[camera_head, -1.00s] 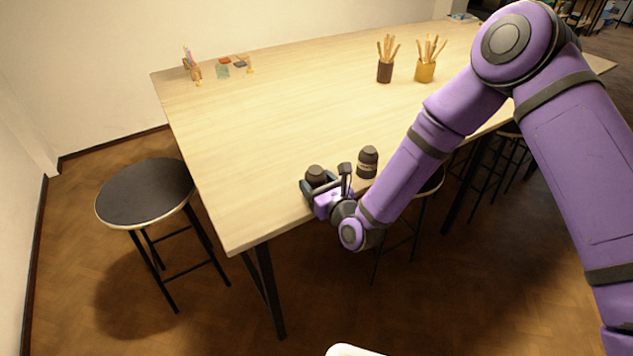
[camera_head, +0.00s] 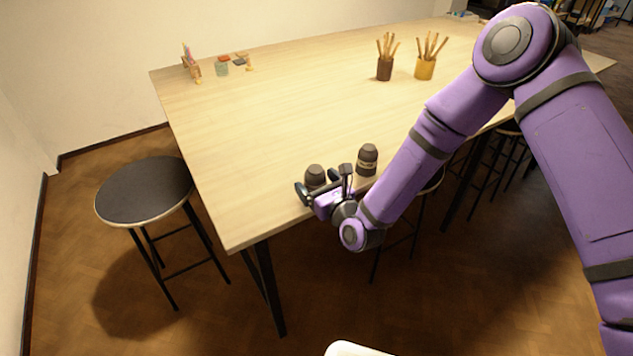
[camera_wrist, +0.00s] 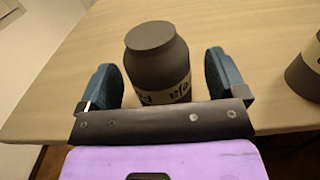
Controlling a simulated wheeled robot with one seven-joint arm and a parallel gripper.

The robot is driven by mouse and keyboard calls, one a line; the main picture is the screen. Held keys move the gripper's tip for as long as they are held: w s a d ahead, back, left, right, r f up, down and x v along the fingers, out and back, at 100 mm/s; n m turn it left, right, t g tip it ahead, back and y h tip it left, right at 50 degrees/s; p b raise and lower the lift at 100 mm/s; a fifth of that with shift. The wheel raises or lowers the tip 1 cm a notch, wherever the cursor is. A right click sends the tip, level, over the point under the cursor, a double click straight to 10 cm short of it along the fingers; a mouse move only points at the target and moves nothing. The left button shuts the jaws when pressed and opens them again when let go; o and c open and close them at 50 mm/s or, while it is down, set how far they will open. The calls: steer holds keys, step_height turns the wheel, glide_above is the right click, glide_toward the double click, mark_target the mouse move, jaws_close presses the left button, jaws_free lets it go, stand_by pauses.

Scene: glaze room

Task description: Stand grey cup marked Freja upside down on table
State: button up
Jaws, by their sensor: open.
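The grey cup (camera_wrist: 158,65) with a pale label stands between my fingers in the wrist view. Its narrow, flat closed end is up, and the lettering looks inverted; part of it is hidden by my gripper. In the head view the cup (camera_head: 315,176) stands upright on its wide end near the front edge of the table (camera_head: 250,150). My gripper (camera_wrist: 163,82) is open, one finger on each side of the cup, with visible gaps. It also shows in the head view (camera_head: 322,184).
A second dark grey cup (camera_head: 367,159) with a pale label stands just right, close to my gripper; it shows at the wrist view's right edge (camera_wrist: 303,72). Pencil pots (camera_head: 385,68) (camera_head: 425,69) stand farther back. A stool (camera_head: 146,190) is left. The table's middle is clear.

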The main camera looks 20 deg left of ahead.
steer(key=v, duration=1)
steer(key=w+d+r+n+g+h, duration=0.2)
steer(key=w+d+r+n+h, duration=0.2)
steer(key=w+d+r+n, duration=0.45)
steer(key=s+d+r+n+h, duration=0.1)
steer(key=d+r+n+h, duration=0.4)
steer(key=d+r+n, duration=0.65)
steer(key=s+d+r+n+g+h, duration=0.1)
steer(key=s+d+r+h, duration=0.1)
steer(key=s+d+r, duration=0.4)
steer(key=s+d+r+n+g+h, duration=0.1)
steer(key=s+d+r+h, duration=0.2)
steer(key=d, duration=0.4)
steer(key=s+d+r+n+g, duration=0.1)
steer(key=s+d+r+n, duration=0.1)
steer(key=s, duration=0.6)
steer(key=s+d+r+n+g, duration=0.1)
steer(key=s+d+r, duration=0.3)
steer(key=s, duration=0.5)
steer(key=shift+d+r+n, duration=0.2)
steer(key=shift+d+n, duration=0.3)
steer(key=shift+d, duration=0.3)
